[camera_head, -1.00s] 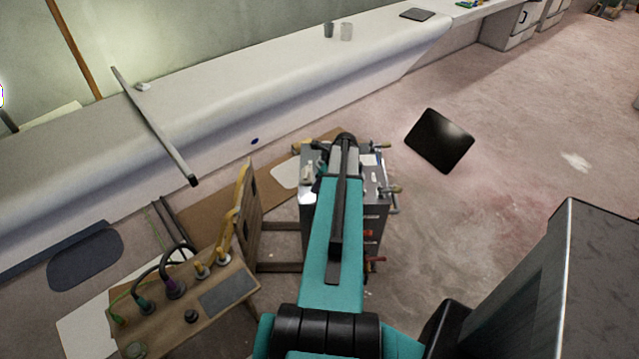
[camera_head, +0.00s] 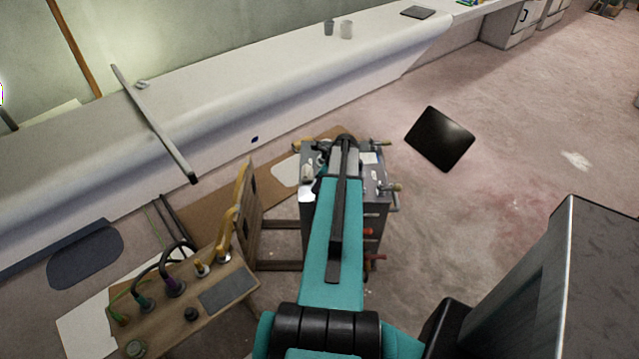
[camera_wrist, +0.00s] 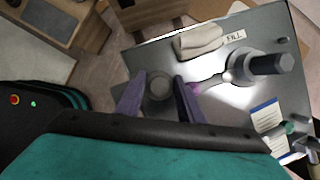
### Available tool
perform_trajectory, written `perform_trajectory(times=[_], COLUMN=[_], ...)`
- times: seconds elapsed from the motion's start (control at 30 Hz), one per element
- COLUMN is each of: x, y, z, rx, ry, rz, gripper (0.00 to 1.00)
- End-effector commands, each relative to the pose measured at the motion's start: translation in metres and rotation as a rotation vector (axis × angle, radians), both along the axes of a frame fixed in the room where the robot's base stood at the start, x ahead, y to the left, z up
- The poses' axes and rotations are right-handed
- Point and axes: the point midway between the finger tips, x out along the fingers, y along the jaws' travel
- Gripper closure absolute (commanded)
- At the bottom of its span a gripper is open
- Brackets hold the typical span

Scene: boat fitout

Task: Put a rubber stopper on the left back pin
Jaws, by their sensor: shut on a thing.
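My gripper (camera_wrist: 160,77) shows in the wrist view as two purple fingers over the top of a grey metal box (camera_wrist: 150,50). A round grey piece (camera_wrist: 158,88), seen end-on, sits between the fingers; it looks like the rubber stopper, but its lower side is hidden. In the head view the same box (camera_head: 372,208) stands on the floor, and my arm covers its middle and most of my gripper. I cannot make out the left back pin for certain, nor whether the held piece touches anything.
On the box lie a beige cloth-like piece (camera_wrist: 198,40) by a FILL label and a dark hexagonal cap (camera_wrist: 271,64) on a fitting. Brass-ended fittings (camera_head: 391,187) stick out at its right. A wooden board with cables (camera_head: 190,300) stands left.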

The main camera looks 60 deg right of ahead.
Motion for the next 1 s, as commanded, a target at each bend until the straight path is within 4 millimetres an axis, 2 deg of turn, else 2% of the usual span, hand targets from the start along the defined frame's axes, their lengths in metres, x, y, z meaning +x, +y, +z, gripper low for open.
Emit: perform_trajectory(times=[0.47,1.0], x=[0.0,0.0], y=[0.0,-0.001], z=[0.0,-0.01], rx=[0.0,-0.001], ry=[0.0,0.0], rz=[0.0,-0.001], gripper=[0.88,0.88])
